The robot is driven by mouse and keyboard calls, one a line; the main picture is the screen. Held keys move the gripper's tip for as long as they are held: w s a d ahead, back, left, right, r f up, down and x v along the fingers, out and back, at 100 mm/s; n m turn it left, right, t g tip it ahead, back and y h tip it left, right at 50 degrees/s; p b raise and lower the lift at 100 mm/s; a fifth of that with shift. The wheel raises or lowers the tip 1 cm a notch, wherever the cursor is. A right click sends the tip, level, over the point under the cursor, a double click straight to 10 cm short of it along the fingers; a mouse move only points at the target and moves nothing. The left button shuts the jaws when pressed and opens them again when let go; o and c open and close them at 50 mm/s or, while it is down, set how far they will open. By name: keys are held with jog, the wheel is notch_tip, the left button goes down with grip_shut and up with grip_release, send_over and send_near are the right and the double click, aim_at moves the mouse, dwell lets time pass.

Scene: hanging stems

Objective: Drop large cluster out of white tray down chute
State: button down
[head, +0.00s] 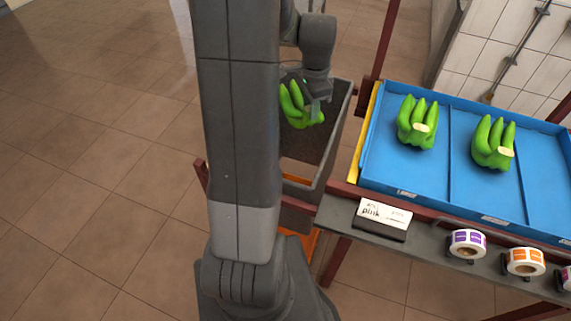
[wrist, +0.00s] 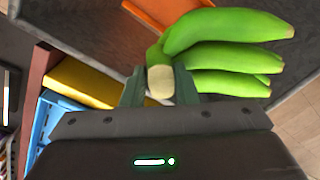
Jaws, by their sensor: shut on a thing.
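A green banana cluster (head: 299,108) with a pale cut crown hangs from my gripper (head: 309,92). In the wrist view my gripper (wrist: 160,86) is shut on the crown of the cluster (wrist: 220,52), and several fingers point right. In the head view the cluster appears over a grey open-topped bin (head: 310,148), perhaps the chute; its height above the rim is unclear. The tray (head: 374,165) looks blue, not white, and stands right of the bin. It holds two other green clusters (head: 417,124) (head: 493,143), apart in separate compartments.
A yellow strip (head: 368,133) edges the tray's left side. A shelf in front carries a card reading "pink" (head: 384,215) and several label rolls (head: 467,243). Dark red frame posts (head: 383,45) stand beside the bin. Tiled floor (head: 110,170) is open at left.

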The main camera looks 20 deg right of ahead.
jog(key=c, duration=1.1)
grip_release()
jog(key=shift+c, duration=0.2)
jog(key=shift+o, duration=0.4)
jog(key=shift+f, duration=0.15)
notch_tip(320, 180, up, 14)
jog(key=shift+s, duration=0.3)
